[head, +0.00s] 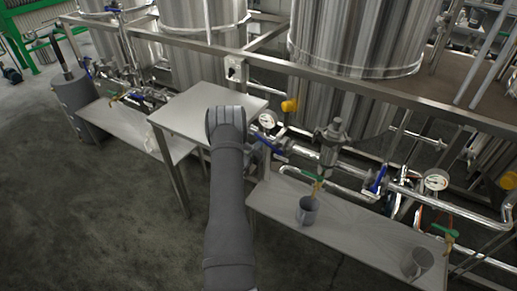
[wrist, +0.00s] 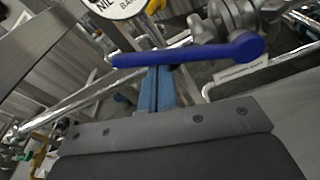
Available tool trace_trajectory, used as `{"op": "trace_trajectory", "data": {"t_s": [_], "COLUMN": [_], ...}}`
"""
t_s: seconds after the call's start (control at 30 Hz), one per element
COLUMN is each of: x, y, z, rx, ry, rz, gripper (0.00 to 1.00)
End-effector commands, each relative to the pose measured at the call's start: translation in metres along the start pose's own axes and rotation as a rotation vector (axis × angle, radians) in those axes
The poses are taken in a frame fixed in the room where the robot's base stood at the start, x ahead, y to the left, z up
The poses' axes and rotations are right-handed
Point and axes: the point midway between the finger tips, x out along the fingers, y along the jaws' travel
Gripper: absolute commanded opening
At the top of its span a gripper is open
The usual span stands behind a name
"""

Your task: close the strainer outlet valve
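A valve with a long blue lever (wrist: 190,53) lies across the wrist view, its hub at the right on a metal valve body (wrist: 228,18). In the head view a blue lever (head: 272,146) shows beside my gripper (head: 258,152), left of an upright metal fitting (head: 330,145). My gripper's blue fingers (wrist: 157,88) stand close together, just below the lever in the wrist view. Their tips meet the lever's lower edge in the picture; I cannot tell whether they touch it. A white tag (wrist: 240,70) is unreadable, so I cannot confirm which valve this is.
A gauge (head: 267,120) sits close behind the lever. Another blue-handled valve (head: 378,178) and gauge (head: 436,181) are farther right. A higher table (head: 205,110) stands left.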

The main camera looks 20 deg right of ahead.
Motion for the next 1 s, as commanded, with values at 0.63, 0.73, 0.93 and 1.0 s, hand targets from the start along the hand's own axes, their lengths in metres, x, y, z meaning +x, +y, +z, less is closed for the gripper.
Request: {"op": "trace_trajectory", "data": {"t_s": [0.63,0.73,0.93,1.0], "x": [-0.007,-0.008,-0.01,-0.01], "y": [-0.018,-0.024,-0.035,-0.039], "z": [0.057,0.063,0.074,0.076], "rx": [-0.001,-0.001,0.005,0.061], "ry": [-0.004,-0.004,-0.003,-0.003], "rz": [-0.001,-0.001,-0.001,0.006], "gripper": [0.0,0.0,0.0,0.0]}}
